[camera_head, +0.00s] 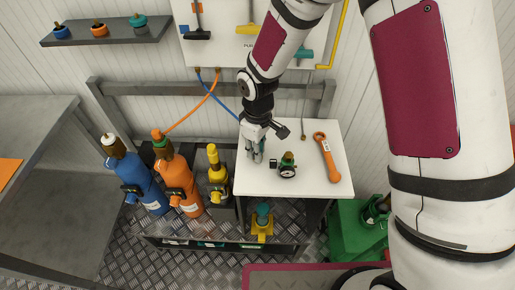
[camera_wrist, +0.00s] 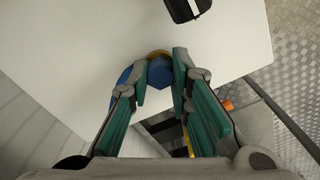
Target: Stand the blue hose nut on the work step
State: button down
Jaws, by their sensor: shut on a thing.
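The work step is a white-topped stand (camera_head: 315,190) in the middle of the head view. Its white top also fills much of the wrist view (camera_wrist: 225,50). My gripper (camera_head: 256,157) points down at the left part of that top. In the wrist view, my gripper's green-padded fingers (camera_wrist: 162,66) are shut on the blue hose nut (camera_wrist: 159,74), with a yellow-brown rim at its far side. The nut is hidden by the fingers in the head view. I cannot tell whether it touches the top.
Blue (camera_head: 147,185), orange (camera_head: 182,185) and yellow-topped (camera_head: 215,172) cylinders stand to the left. A blue hose (camera_head: 222,100) hangs behind. A green crate (camera_head: 352,235) is at right.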

jog(key=shift+f, duration=0.1)
jog(key=c, duration=1.5)
grip_release()
jog(key=shift+o, duration=0.2)
